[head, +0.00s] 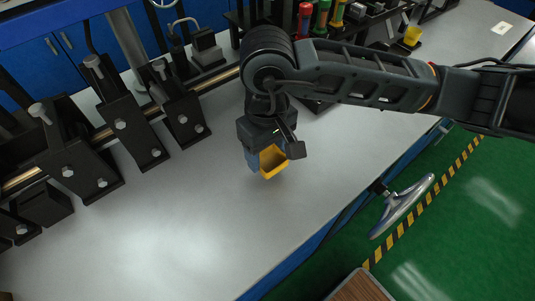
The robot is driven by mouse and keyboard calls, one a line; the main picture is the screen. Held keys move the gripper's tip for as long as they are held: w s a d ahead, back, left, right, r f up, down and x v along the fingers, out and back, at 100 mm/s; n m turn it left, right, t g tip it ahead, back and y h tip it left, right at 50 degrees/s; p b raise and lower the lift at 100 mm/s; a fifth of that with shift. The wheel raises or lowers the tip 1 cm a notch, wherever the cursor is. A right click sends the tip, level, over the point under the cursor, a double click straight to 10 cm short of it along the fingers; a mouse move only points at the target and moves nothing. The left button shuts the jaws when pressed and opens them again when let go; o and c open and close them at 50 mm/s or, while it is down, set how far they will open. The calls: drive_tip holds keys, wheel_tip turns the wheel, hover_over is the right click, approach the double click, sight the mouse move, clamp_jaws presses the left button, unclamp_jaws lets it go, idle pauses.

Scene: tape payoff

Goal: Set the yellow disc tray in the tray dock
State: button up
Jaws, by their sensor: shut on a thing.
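The yellow disc tray (274,166) is a small, open, box-like piece, held just above the grey bench near the middle of the head view. My gripper (267,158) points down and is shut on it. My gripper and wrist hide part of its upper side. The tray appears clear of the bench top, though the gap is hard to judge. I cannot tell for certain which fixture is the tray dock.
Black clamp-like brackets (130,122) line a rail on the left. Red, green and yellow-handled tools (321,14) stand at the back. Another small yellow piece (411,37) sits at the back right. The bench top (190,225) is clear at front left.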

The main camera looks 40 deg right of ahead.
sight(270, 161)
drive_tip(key=shift+f, duration=1.35)
drive_tip(key=shift+f, duration=0.15)
drive_tip(key=o, duration=1.1)
